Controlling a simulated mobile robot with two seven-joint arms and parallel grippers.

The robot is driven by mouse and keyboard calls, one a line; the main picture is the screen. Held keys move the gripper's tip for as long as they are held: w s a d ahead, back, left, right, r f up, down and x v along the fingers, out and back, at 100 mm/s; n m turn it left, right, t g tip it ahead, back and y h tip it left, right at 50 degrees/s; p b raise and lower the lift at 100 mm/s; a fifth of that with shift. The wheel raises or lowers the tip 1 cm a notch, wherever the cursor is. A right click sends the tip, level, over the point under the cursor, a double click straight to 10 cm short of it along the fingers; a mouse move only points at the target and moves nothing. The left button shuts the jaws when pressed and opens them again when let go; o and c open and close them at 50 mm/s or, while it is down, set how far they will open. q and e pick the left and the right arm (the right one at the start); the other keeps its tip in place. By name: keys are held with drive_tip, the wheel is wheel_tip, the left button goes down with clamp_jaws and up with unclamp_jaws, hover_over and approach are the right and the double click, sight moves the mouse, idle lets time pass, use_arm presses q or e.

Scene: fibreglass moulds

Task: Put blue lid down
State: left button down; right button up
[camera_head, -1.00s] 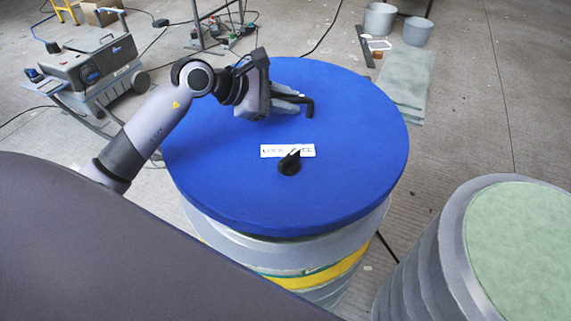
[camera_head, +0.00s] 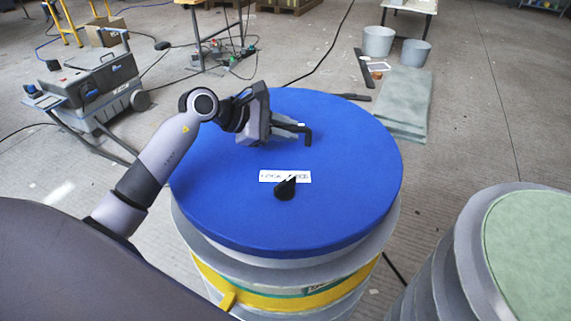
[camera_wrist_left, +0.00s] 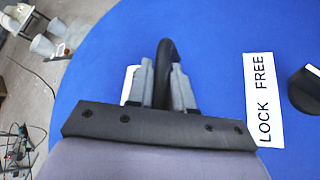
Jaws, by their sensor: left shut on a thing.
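The round blue lid (camera_head: 340,200) is over the grey cylindrical mould (camera_head: 290,275), which has a yellow band. The lid also fills most of the left wrist view (camera_wrist_left: 215,70). My left gripper (camera_head: 300,130) is shut on the lid's black handle (camera_head: 308,138); in the left wrist view the handle (camera_wrist_left: 165,65) stands between the two fingers. The lid carries a white "LOCK FREE" label (camera_head: 270,176) and a black knob (camera_head: 285,188). I cannot tell whether the lid's underside touches the mould all round. My right gripper is not in view.
A second grey mould with a pale green top (camera_head: 535,250) stands close at the right. Behind are a grey wheeled machine (camera_head: 95,75), grey buckets (camera_head: 378,42) and green-grey sheets (camera_head: 405,100) on the floor. A black cable runs across the floor behind the lid.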

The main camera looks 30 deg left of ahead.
sight(277, 148)
use_arm(q)
drive_tip(key=shift+f, duration=0.8)
drive_tip(key=shift+f+b, duration=0.3)
drive_tip(key=shift+b, duration=0.1)
wheel_tip(277, 148, down, 4)
drive_tip(key=shift+r+b, duration=0.2)
drive_tip(key=shift+b, duration=0.95)
drive_tip(key=shift+f, duration=0.35)
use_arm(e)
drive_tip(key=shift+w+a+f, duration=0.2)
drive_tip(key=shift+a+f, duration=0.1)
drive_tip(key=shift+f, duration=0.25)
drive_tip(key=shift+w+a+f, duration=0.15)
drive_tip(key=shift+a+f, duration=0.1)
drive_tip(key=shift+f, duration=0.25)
use_arm(q)
drive_tip(key=c, duration=1)
unclamp_jaws()
drive_tip(key=shift+f, duration=0.15)
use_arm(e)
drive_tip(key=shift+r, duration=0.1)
use_arm(q)
drive_tip(key=shift+s+a, duration=0.1)
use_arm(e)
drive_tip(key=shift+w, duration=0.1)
